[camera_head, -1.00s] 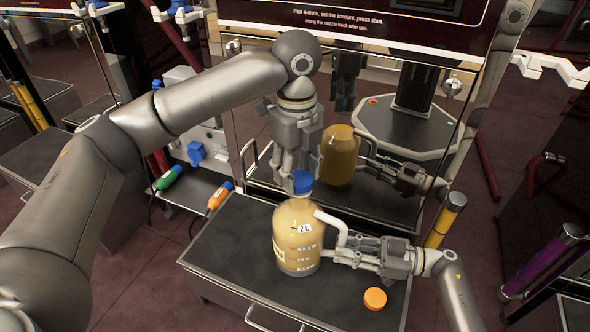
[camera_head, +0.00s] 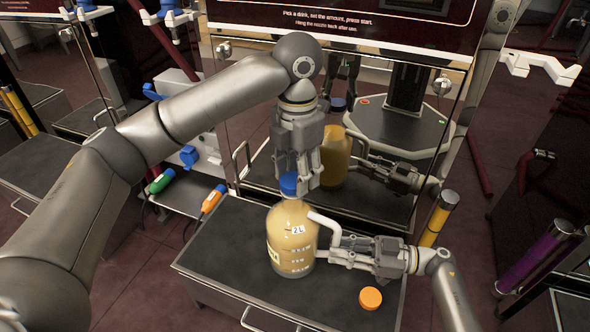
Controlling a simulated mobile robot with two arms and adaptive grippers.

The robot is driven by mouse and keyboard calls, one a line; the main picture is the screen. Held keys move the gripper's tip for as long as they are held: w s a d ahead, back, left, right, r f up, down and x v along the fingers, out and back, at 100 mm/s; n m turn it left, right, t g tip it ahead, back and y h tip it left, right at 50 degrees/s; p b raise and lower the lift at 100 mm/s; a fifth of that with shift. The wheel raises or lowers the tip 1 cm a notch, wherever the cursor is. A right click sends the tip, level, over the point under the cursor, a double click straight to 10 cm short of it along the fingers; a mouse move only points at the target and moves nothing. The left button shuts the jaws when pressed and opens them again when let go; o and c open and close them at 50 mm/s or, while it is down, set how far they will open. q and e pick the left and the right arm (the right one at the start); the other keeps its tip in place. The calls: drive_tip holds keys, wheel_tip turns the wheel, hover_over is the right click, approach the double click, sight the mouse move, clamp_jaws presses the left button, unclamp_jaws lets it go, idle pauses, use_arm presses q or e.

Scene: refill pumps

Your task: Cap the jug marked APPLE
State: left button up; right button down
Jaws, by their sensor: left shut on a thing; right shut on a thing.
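A clear jug (camera_head: 291,243) filled with yellow-brown liquid stands upright on the dark counter top (camera_head: 225,245). It bears a "2 L" mark; the label at its left edge is turned away and I cannot read it. My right gripper (camera_head: 333,245) is shut on the jug's white handle (camera_head: 325,222) from the right. My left gripper (camera_head: 300,180) points down above the jug and is shut on a blue cap (camera_head: 288,184). An orange cap (camera_head: 370,299) lies on the counter, front right.
A mirror-like panel (camera_head: 400,206) behind the counter reflects the jug and grippers. Green (camera_head: 161,181) and orange (camera_head: 213,198) nozzles hang at the left, with a blue one (camera_head: 188,156) behind. A yellow cylinder (camera_head: 440,218) stands right. The counter's left part is clear.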

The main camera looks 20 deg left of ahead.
use_arm(q)
drive_tip(key=m, duration=0.2)
drive_tip(key=shift+d+m, duration=0.1)
drive_tip(key=shift+m, duration=0.3)
drive_tip(key=o, duration=0.7)
drive_tip(key=shift+s+r, duration=0.1)
drive_tip(key=shift+r, duration=2.2)
